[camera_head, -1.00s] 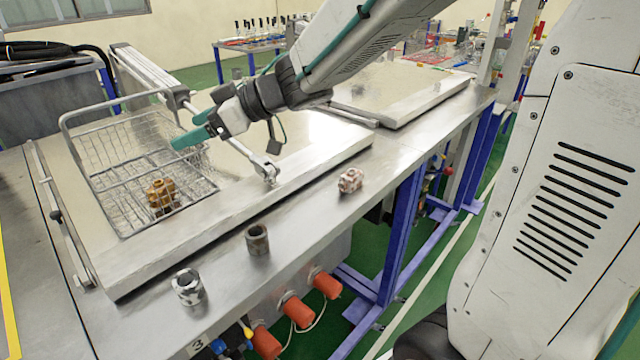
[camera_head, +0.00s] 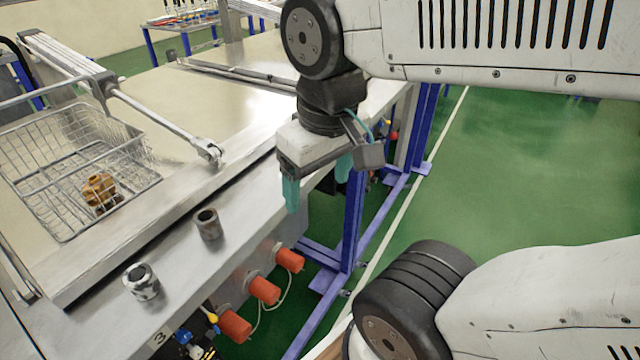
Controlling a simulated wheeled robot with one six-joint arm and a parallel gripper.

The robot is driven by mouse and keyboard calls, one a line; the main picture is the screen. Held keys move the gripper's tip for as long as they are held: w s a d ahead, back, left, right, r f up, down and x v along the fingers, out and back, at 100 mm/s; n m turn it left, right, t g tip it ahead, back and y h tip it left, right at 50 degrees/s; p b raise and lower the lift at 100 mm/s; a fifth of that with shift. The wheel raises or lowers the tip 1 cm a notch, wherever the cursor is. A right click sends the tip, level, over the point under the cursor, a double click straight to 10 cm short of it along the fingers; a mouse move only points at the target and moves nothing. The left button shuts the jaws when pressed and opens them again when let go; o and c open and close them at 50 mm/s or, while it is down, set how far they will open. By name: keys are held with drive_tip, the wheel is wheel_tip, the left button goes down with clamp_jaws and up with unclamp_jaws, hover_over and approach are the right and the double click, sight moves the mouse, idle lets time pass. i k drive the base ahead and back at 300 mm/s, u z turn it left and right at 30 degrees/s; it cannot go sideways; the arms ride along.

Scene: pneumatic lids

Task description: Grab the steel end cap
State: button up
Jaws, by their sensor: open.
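Two short hollow metal cylinders stand on the steel bench's front strip. One is a shiny silver piece (camera_head: 141,281) with dark patches at the lower left. The other is a dull brown-grey piece (camera_head: 207,223) with an open top, to its right and farther back. The shiny one looks most like steel, but I cannot tell for certain which is the end cap. My gripper (camera_head: 317,186) points down with its teal fingers apart and nothing between them. It appears over the bench's front edge, to the right of both cylinders and apart from them.
A wire basket (camera_head: 38,205) holds a brass-coloured fitting (camera_head: 98,188) on the left. A raised pale lid (camera_head: 180,150) with a metal rod (camera_head: 160,120) lies behind the cylinders. Orange caps (camera_head: 263,290) stick out below the bench front.

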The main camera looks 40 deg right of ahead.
sight(208, 224)
drive_tip(key=z, duration=0.95)
drive_tip(key=k, duration=0.8)
drive_tip(key=u, duration=0.9)
